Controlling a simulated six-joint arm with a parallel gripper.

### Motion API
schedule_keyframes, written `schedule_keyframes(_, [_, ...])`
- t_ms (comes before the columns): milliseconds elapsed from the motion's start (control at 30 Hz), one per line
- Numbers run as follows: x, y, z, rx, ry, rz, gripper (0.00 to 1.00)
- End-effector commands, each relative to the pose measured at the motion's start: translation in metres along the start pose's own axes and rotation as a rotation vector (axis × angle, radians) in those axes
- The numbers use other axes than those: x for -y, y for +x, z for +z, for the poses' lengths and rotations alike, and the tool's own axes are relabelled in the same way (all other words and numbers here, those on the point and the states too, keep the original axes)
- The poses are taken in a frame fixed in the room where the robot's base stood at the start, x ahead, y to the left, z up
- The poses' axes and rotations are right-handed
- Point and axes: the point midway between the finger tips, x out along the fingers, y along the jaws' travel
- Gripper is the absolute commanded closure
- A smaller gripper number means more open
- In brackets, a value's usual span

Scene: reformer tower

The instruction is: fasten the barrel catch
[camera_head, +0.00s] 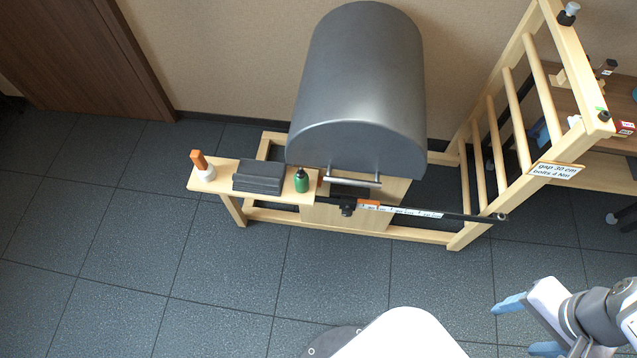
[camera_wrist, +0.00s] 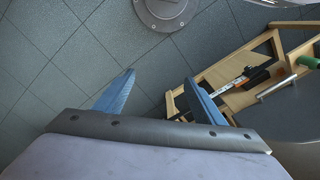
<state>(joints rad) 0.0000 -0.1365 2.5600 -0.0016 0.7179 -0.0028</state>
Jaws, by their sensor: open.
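The large grey barrel (camera_head: 360,90) rests on a light wooden frame (camera_head: 385,232) against the wall. A silver bar (camera_head: 352,181) runs across the frame below the barrel's front edge. Below it, a black clamp-like block (camera_head: 347,206) sits on a black rod (camera_head: 462,216) with an orange section and white labels. I cannot tell which of these parts is the catch or whether it is fastened. My gripper (camera_head: 522,325) is at the lower right, well apart from the frame, with blue fingers open and nothing visible between them. In the wrist view its fingers (camera_wrist: 158,80) are spread, with the black block (camera_wrist: 256,75) beyond them.
A wooden ladder (camera_head: 512,103) with a printed label stands at right beside a desk. Tiled floor at left is clear.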

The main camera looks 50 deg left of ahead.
Motion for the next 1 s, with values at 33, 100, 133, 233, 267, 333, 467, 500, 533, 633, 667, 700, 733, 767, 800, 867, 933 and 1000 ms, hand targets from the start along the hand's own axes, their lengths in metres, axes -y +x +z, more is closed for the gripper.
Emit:
schedule_keyframes(33, [0.000, 0.000, 0.000, 0.000, 0.000, 0.000, 0.36])
schedule_keyframes(100, [0.000, 0.000, 0.000, 0.000, 0.000, 0.000, 0.36])
schedule_keyframes(133, [0.000, 0.000, 0.000, 0.000, 0.000, 0.000, 0.36])
schedule_keyframes(233, [0.000, 0.000, 0.000, 0.000, 0.000, 0.000, 0.36])
schedule_keyframes(267, [0.000, 0.000, 0.000, 0.000, 0.000, 0.000, 0.36])
schedule_keyframes(333, [0.000, 0.000, 0.000, 0.000, 0.000, 0.000, 0.39])
schedule_keyframes(467, [0.000, -0.004, 0.000, 0.000, 0.000, 0.000, 0.58])
schedule_keyframes(500, [0.000, -0.007, 0.000, 0.000, -0.001, 0.000, 0.58])
schedule_keyframes(533, [0.000, -0.011, 0.000, 0.000, -0.001, 0.000, 0.58])
schedule_keyframes(633, [0.000, -0.027, 0.000, 0.000, -0.001, 0.000, 0.58])
schedule_keyframes(667, [0.000, -0.034, 0.000, 0.000, -0.001, 0.000, 0.58])
schedule_keyframes(700, [0.000, -0.043, 0.000, 0.000, -0.001, 0.000, 0.58])
schedule_keyframes(733, [0.000, -0.051, 0.000, 0.000, -0.001, 0.000, 0.58])
schedule_keyframes(767, [0.000, -0.060, 0.000, 0.000, -0.001, 0.000, 0.58])
schedule_keyframes(800, [0.000, -0.071, 0.000, 0.000, -0.001, 0.000, 0.58])
schedule_keyframes(867, [0.000, -0.089, 0.000, 0.000, -0.001, 0.000, 0.58])
schedule_keyframes(933, [0.000, -0.108, 0.000, 0.000, -0.001, 0.000, 0.58])
schedule_keyframes(1000, [0.000, -0.121, 0.000, 0.000, -0.001, 0.000, 0.58])
